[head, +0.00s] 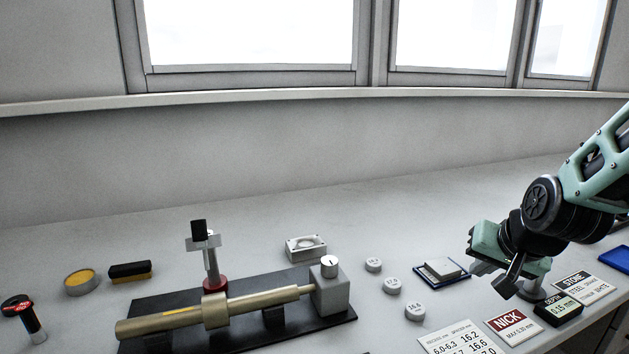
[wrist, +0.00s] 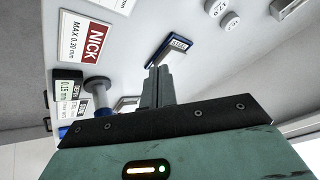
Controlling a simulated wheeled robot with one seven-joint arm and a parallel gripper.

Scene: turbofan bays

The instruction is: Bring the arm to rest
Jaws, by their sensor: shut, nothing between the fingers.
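My arm reaches in from the right edge of the head view, bent over the right end of the bench. My gripper (head: 480,266) hangs just above the bench, close to the blue tray (head: 456,278) with a pale block on it. In the wrist view the two fingers of my gripper (wrist: 159,72) are together with nothing between them. The same tray (wrist: 158,56) shows just beyond the fingertips; I cannot tell whether they touch it.
Near my gripper are the NICK card (head: 512,326), the STONE card (head: 586,288), a depth display (head: 558,308) and round numbered pieces (head: 415,310). A brass-coloured shaft fixture (head: 170,317) stands left of centre. The back of the bench (head: 330,215) is clear.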

